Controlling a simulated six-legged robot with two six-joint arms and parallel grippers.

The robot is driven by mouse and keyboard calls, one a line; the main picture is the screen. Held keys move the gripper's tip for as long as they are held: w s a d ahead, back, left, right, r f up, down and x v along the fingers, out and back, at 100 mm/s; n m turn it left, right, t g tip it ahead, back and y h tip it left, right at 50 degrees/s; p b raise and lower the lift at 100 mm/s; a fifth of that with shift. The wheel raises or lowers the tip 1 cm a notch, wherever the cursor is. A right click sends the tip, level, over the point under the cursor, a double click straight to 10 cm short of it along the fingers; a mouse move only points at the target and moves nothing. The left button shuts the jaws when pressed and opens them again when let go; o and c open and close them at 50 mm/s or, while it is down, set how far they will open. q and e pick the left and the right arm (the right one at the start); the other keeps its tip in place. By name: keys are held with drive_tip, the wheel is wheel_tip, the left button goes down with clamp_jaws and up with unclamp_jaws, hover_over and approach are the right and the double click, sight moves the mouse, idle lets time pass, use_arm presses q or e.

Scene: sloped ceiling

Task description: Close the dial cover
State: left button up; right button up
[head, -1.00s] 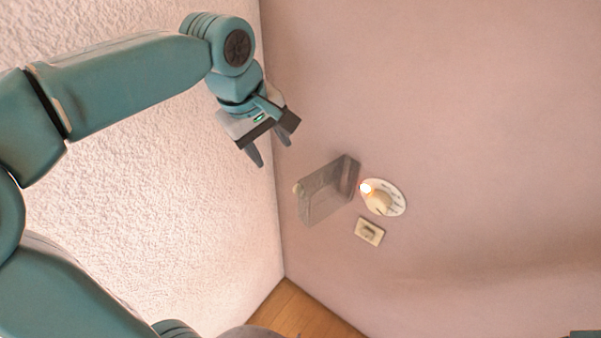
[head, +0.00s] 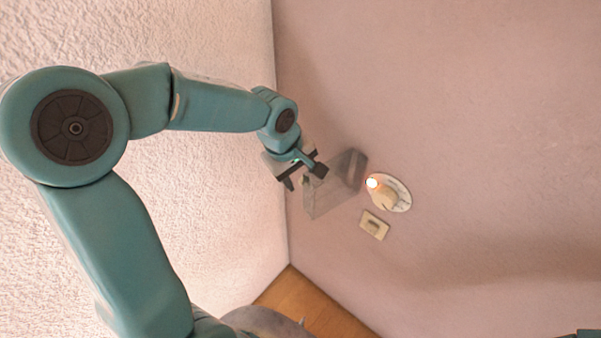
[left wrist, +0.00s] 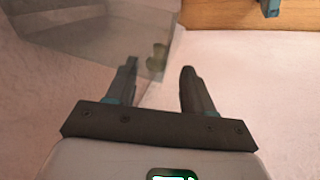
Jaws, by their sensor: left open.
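The clear grey dial cover (head: 340,188) stands open, sticking out from the wall on the left side of the dial (head: 391,194). It also fills the upper left of the left wrist view (left wrist: 85,40). A small knob (left wrist: 157,57) on its free edge shows between my fingertips in the left wrist view; I cannot tell whether they touch it. My left gripper (head: 304,181) is open at the cover's outer edge and partly hides it. The left wrist view also shows the two parted fingers (left wrist: 159,68).
A glowing light (head: 372,183) sits at the dial's upper left. A small beige switch plate (head: 374,225) is on the wall below the dial. A rough white wall (head: 235,210) meets the pink wall in a corner just left of the cover. A wooden floor (head: 310,300) shows below.

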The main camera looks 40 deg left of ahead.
use_arm(q)
drive_tip(key=shift+w+d+f, duration=0.3)
drive_tip(key=shift+w+f, duration=0.25)
drive_tip(key=shift+f, duration=0.25)
drive_tip(key=shift+s+a+r, duration=0.1)
drive_tip(key=shift+s+a, duration=0.05)
drive_tip(key=shift+s, duration=0.2)
drive_tip(key=shift+w, duration=0.2)
clamp_jaws()
